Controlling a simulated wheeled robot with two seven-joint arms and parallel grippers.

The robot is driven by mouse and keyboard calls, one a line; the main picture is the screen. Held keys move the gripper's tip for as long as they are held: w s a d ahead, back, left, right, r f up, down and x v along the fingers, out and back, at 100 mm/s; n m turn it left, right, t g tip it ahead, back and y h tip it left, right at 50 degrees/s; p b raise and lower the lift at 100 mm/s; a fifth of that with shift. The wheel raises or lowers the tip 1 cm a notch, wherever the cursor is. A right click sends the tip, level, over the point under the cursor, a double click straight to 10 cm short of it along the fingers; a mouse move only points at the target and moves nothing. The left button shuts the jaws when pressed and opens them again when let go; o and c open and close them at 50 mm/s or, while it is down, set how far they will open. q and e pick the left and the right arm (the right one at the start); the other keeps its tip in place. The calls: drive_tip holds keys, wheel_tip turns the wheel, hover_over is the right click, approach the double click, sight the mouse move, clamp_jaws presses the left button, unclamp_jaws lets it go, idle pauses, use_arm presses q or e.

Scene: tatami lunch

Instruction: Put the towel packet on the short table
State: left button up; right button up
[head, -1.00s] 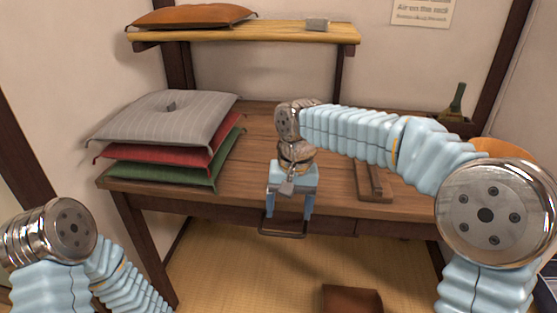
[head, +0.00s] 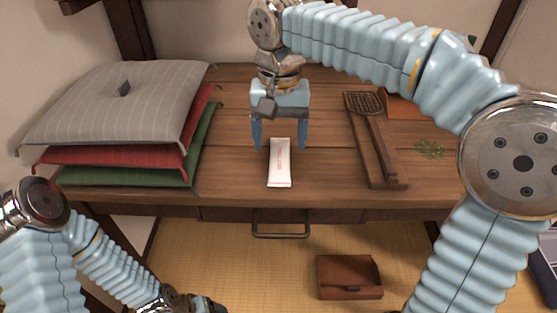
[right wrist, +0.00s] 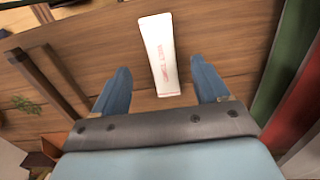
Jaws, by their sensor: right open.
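The towel packet (head: 280,163) is a slim white packet with reddish print. It lies flat on the wooden desk (head: 235,185) near its front edge, and it also shows in the right wrist view (right wrist: 160,55). My right gripper (head: 280,143) is open and empty just behind and above the packet. In the right wrist view its two fingers (right wrist: 162,75) stand on either side of the packet's near end, apart from it. I cannot make out a separate short table. Only the wrist of my left arm shows at the bottom edge; its gripper is out of frame.
Stacked cushions (head: 120,115) fill the desk's left side. A wooden grater or rack (head: 375,140) lies right of the packet, with green bits (head: 430,149) beyond it. A brown box (head: 349,276) sits on the tatami floor below. The desk front has a handle (head: 280,230).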

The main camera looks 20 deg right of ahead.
sight(279, 166)
wheel_tip(279, 166, down, 7)
drive_tip(key=shift+w+b, duration=0.15)
drive_tip(key=shift+b, duration=0.15)
drive_tip(key=c, duration=1.1)
